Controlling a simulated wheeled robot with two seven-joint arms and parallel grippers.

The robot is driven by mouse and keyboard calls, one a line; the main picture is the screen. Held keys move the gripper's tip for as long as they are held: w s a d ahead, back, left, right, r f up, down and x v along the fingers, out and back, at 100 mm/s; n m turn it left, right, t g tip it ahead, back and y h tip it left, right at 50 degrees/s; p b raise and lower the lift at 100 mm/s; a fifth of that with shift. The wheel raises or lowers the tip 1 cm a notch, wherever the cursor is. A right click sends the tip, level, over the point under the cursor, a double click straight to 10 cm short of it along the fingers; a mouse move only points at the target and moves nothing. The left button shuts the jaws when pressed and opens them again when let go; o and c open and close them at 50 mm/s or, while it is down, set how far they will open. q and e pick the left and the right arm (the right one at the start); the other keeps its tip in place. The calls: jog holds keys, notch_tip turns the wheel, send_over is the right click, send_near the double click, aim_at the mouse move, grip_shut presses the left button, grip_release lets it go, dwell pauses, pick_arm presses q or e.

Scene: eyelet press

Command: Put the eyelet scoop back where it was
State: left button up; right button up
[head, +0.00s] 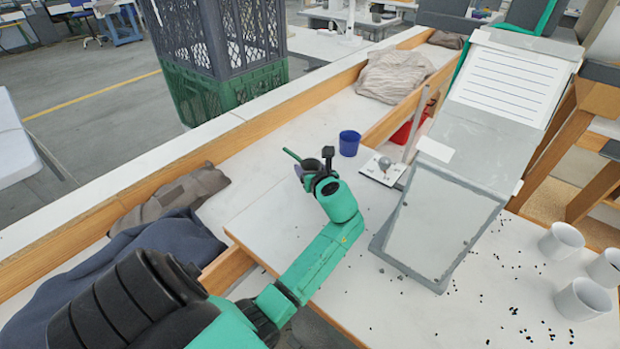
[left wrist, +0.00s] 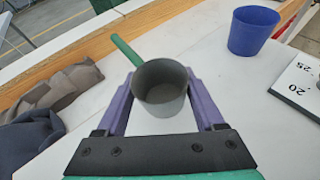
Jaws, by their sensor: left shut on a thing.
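The eyelet scoop is a grey round cup with a green handle; it shows in the head view (head: 311,165) and in the left wrist view (left wrist: 162,84). My left gripper, in the head view (head: 308,172) and in the left wrist view (left wrist: 160,100), is shut on the scoop's cup, with one purple finger on each side. The cup's mouth faces the wrist camera and its inside looks empty. The handle points up and left in both views. The scoop is over the white table; its height above it is hard to tell. My right gripper is not in view.
A blue cup (head: 349,143) stands behind the scoop, beside a white numbered plate (head: 382,170). A grey sloped board (head: 440,215) is to the right. White cups (head: 562,241) and scattered small eyelets lie farther right. Cloths (head: 180,195) lie at the left.

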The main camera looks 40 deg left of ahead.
pick_arm(q)
jog(key=f, duration=0.3)
jog(key=shift+s+d+f, duration=0.1)
jog(key=shift+s+d, duration=0.1)
jog(key=shift+d, duration=0.05)
jog(key=shift+w+a+f, duration=0.1)
jog(key=shift+a+f, duration=0.05)
jog(key=shift+f, duration=0.05)
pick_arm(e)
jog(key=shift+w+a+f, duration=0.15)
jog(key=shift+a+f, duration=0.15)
pick_arm(q)
jog(key=shift+f, duration=0.1)
jog(key=o, duration=1.2)
jog(key=shift+o, duration=1.2)
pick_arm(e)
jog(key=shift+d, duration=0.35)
